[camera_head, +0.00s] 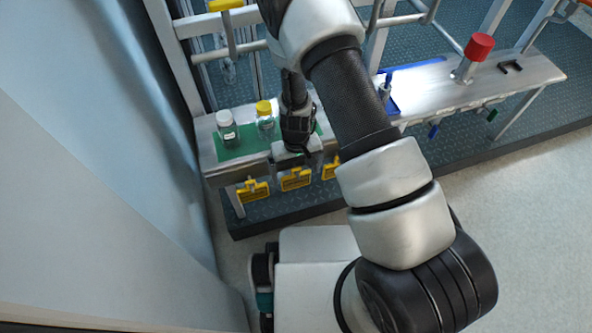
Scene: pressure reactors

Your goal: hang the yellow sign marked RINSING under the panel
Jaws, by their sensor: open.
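Three yellow signs hang in a row from the front edge of the metal bench: a left one (253,191), a middle one (296,179) and a right one (331,168), which is partly covered by my arm. Their lettering is too small to read, so I cannot tell which says RINSING. My gripper (293,158) points down at the bench's front edge, just above the middle sign. It is open; its fingertips are hard to make out, and I cannot tell whether it touches the sign. I cannot make out which part is the panel.
On the bench's green mat (232,154) stand a white-capped jar (227,128) and a yellow-capped jar (265,120), close left of my gripper. Metal frame posts rise behind.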

